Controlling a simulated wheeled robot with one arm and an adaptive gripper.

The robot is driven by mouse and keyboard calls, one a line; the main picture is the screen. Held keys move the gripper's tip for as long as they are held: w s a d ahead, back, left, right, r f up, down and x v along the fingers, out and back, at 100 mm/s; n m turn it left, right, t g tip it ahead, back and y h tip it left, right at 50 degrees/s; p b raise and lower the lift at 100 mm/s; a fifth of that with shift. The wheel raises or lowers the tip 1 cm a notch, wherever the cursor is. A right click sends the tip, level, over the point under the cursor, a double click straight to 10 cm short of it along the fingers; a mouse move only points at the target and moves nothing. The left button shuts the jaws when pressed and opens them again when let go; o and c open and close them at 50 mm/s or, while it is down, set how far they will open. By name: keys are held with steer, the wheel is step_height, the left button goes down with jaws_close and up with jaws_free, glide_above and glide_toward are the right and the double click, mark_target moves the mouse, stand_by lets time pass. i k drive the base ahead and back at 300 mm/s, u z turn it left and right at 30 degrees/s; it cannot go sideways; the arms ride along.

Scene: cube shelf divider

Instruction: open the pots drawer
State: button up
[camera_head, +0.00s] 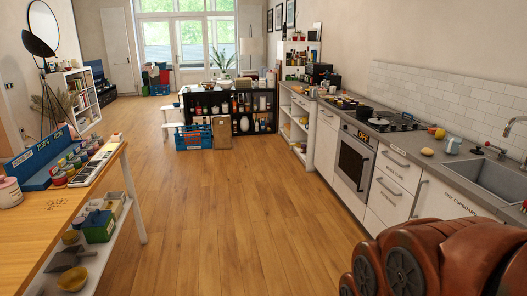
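A stack of white drawers stands right of the oven in the kitchen counter. The upper drawer (393,169) and the one below it (385,205) look shut, each with a bar handle and a small dark label. Another front (373,223) shows low down, partly hidden. I cannot read for sure which label says pots. My gripper is not in view. The red-brown jointed body at the bottom right looks like part of my arm and hides the lower counter fronts there.
The oven (354,160) is left of the drawers. A cupboard front labelled sink cupboard (455,204) is right of them, below the sink (490,175). A wooden table (60,210) with paint pots stands at left. The wooden floor (230,220) between is clear.

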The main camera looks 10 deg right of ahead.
mark_target(391, 203)
steer(key=z, duration=0.2)
steer(key=i, duration=2.5)
steer(key=z, duration=0.25)
